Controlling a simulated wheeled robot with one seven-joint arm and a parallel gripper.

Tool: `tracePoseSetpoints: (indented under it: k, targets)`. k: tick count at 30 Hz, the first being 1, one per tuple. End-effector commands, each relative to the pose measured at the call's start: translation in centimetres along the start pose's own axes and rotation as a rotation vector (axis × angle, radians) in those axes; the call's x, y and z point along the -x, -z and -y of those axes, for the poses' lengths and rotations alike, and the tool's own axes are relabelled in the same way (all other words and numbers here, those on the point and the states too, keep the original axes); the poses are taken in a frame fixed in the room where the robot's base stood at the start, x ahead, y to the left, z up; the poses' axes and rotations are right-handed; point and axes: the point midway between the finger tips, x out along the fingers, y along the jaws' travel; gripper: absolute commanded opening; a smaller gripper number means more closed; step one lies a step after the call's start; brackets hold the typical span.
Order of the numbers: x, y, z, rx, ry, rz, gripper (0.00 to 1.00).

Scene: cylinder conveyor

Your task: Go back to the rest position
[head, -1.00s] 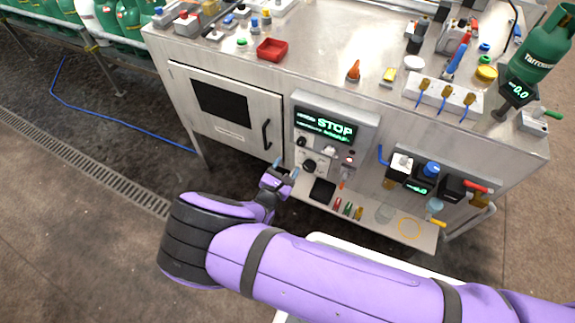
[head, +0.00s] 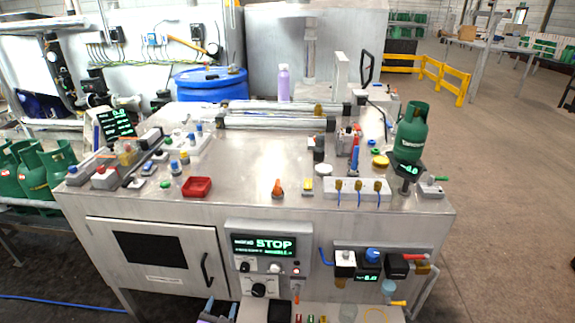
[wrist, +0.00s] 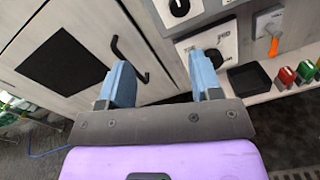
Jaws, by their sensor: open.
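My gripper (wrist: 164,82) is open and empty in the wrist view, its two blue fingers apart. It faces the front of the metal workbench (wrist: 155,28), near the cabinet door handle (wrist: 128,58) and the control panel's lower knob (wrist: 214,58). In the head view only the tips of my gripper (head: 220,309) show at the bottom edge, below the cabinet door. The rest of my arm is out of that view. I cannot tell the exact gap between the fingers and the bench front.
A panel (head: 265,245) reads STOP. A low shelf (wrist: 265,98) juts out right of my gripper. Open floor lies right of the bench.

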Motion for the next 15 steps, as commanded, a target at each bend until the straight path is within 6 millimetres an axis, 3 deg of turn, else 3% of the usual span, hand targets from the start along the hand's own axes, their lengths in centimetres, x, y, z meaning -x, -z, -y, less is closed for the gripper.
tracePoseSetpoints:
  k: [8, 15]
  targets:
    - [-1.8, -3.1, 0.0, -0.062, 0.108, -0.002, 0.58]
    - [-4.5, -7.7, 0.5, -0.153, 0.266, -0.005, 0.58]
